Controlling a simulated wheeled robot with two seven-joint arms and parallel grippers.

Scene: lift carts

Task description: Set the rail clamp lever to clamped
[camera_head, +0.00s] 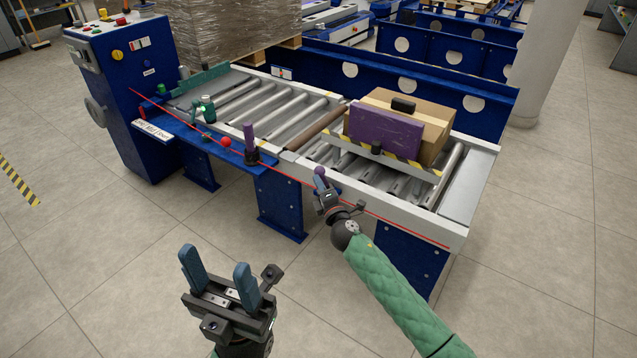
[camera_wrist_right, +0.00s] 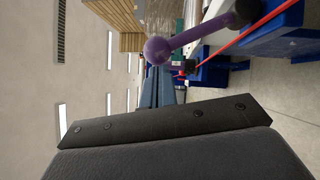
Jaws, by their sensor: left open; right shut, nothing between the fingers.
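A purple lever with a ball knob (camera_head: 319,171) shows at the front side rail of the roller conveyor in the head view. My right gripper (camera_head: 323,188) is shut and empty, right next to the knob. The gripper partly covers the lever, and I cannot tell whether it touches it. The clamp's setting cannot be read. My left gripper (camera_head: 214,258) is open and empty, low in front of the conveyor and well away from the lever.
An upright purple handle (camera_head: 249,138) stands on the blue side plate, near a red ball (camera_head: 226,141). A red cord (camera_head: 370,212) runs along the front rail. A blue control cabinet (camera_head: 140,95) stands left.

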